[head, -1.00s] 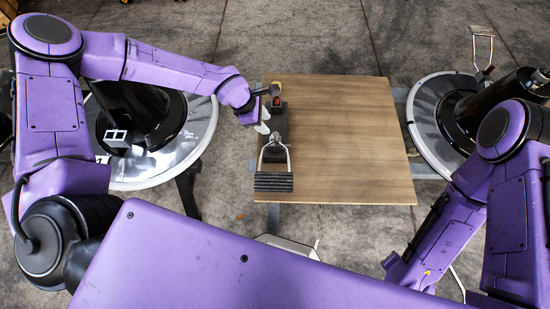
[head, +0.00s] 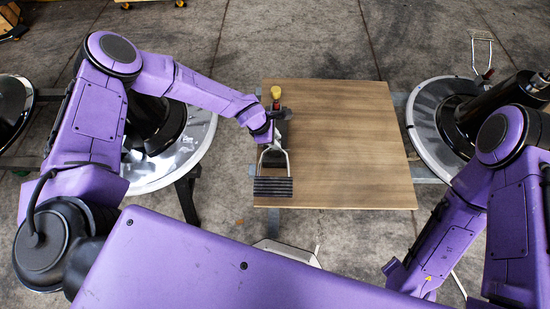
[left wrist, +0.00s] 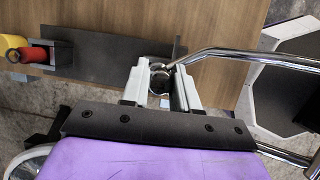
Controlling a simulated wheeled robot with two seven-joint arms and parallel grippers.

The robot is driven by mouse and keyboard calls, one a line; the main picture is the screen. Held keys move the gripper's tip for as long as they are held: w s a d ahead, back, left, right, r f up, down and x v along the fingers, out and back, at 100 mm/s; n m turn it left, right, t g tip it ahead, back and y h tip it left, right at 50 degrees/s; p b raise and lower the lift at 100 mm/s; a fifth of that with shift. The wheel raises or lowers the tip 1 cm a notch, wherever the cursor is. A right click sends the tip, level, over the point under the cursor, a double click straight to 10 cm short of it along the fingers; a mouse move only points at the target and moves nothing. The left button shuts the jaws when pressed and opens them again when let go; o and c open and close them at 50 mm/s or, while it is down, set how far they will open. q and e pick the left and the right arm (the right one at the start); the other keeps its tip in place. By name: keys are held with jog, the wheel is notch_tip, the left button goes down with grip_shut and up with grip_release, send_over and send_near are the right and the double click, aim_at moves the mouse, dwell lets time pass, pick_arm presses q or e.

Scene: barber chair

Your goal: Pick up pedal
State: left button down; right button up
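The pedal lies on the wooden board's left side in the head view, with a ribbed black footplate (head: 273,187) and a bent chrome bar (head: 287,163). The chrome bar (left wrist: 255,54) and a long dark base plate (left wrist: 105,57) show in the left wrist view. My left gripper (head: 270,137) is down over the middle of the pedal. In the left wrist view its two pale fingers (left wrist: 160,88) stand apart on either side of a round metal joint. A gap shows between them; contact with the joint is unclear. My right gripper is not in view.
The wooden board (head: 350,150) is bare right of the pedal. A red knob (left wrist: 35,56) and yellow cap (left wrist: 12,47) sit at the base plate's far end. Round metal chair bases stand left (head: 197,150) and right (head: 420,115) of the board.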

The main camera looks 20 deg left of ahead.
pick_arm(q)
jog(key=shift+w+r, duration=0.1)
jog(key=shift+r, duration=0.2)
notch_tip(320, 180, up, 36)
jog(key=p, duration=1)
jog(key=shift+p, duration=0.3)
